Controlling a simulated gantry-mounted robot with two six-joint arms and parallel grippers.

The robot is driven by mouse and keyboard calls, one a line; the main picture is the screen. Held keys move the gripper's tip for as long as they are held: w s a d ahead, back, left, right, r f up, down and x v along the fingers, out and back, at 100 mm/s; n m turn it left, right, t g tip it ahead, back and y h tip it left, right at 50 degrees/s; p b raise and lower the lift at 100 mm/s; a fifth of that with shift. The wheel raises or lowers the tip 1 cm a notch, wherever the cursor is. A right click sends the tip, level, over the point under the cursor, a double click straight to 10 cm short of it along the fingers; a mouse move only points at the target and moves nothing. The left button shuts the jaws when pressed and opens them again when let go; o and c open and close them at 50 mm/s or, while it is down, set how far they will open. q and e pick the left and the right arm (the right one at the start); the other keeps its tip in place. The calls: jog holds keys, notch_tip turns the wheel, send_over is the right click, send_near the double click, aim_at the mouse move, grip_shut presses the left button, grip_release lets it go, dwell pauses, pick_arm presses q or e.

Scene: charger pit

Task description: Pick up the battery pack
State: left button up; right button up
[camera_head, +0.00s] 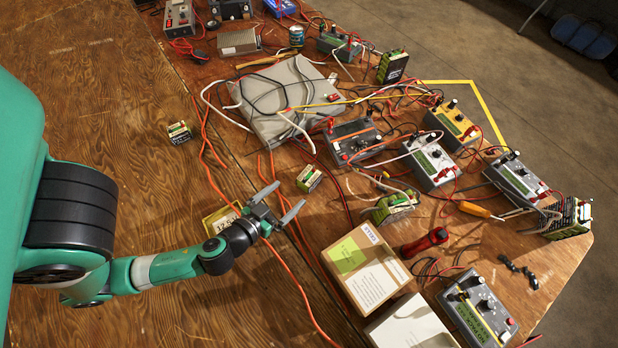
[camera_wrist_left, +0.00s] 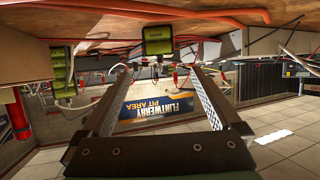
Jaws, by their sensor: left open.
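A small green-and-black battery pack (camera_head: 309,179) sits on the wooden table just beyond my left gripper (camera_head: 291,193) in the head view. The gripper is open and empty, its two grey fingers pointing towards the pack, with a gap between fingertips and pack. The left wrist view appears upside down; the open fingers (camera_wrist_left: 160,69) frame a green pack (camera_wrist_left: 157,40) ahead of them. Similar packs show elsewhere in the head view: one at the left (camera_head: 179,132), one at the back (camera_head: 392,66) and one among cables (camera_head: 395,207). My right gripper is not in view.
An orange cable (camera_head: 288,270) runs beneath my gripper. Several charger units, including one grey charger (camera_head: 352,140), crowd the right. The left tabletop is mostly clear.

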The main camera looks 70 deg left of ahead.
aim_at(304, 180)
pick_arm(q)
jog(key=p+x, duration=0.1)
jog(key=x, duration=1)
jog(key=shift+w+a+r, duration=0.1)
jog(key=shift+w+a, duration=0.1)
jog(key=shift+w, duration=0.05)
jog(key=shift+s, duration=0.1)
grip_shut()
